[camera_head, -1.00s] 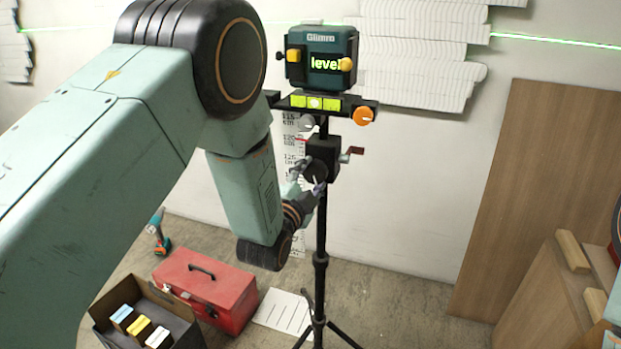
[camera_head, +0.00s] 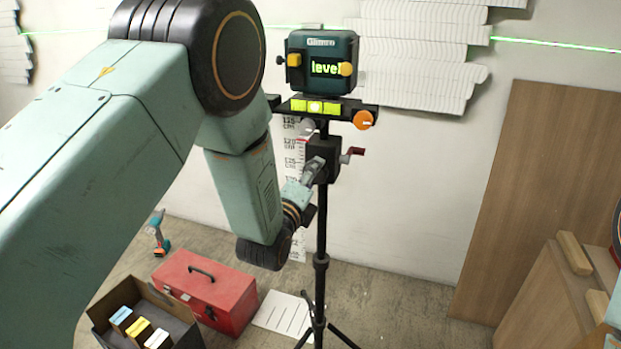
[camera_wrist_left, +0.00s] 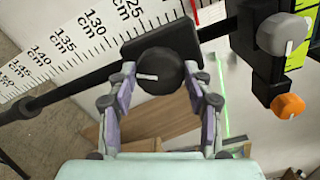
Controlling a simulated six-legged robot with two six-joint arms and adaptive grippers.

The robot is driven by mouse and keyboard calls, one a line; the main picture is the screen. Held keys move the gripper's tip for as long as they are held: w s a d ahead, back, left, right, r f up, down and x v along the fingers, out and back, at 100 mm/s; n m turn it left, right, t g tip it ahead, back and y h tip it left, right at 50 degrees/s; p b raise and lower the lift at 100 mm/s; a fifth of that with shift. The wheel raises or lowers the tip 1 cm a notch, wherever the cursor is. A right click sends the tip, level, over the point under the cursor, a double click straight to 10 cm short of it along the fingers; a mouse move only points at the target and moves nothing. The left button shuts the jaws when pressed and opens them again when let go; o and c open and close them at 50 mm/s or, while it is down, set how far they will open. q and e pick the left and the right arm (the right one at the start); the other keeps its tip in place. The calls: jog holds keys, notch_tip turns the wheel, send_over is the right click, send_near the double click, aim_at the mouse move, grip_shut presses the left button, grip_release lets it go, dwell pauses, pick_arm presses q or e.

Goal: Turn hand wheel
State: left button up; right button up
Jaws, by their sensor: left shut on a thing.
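The hand wheel (camera_wrist_left: 160,70) is a round black knob with a white mark on its face, fixed to a dark block on the stand. In the wrist view my left gripper (camera_wrist_left: 163,88) has one finger on each side of it and is shut on its rim. In the head view my left gripper (camera_head: 314,171) is at the dark block, and its fingers hide the wheel. The green laser level (camera_head: 320,61) with a lit "level" display sits on top of the tripod stand (camera_head: 321,235). My right gripper is not in view.
An orange knob (camera_head: 363,120) and a grey knob (camera_wrist_left: 283,35) are close by. A centimetre scale (camera_wrist_left: 75,50) hangs beside the pole.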

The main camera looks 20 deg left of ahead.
pick_arm(q)
jog(key=shift+r+m, duration=0.1)
jog(key=shift+m, duration=0.6)
jog(key=o, duration=1.2)
jog(key=shift+c, duration=0.2)
jog(key=shift+s, duration=0.1)
jog(key=s, duration=1.1)
jog(key=shift+s+a, duration=0.2)
jog(key=shift+s, duration=0.2)
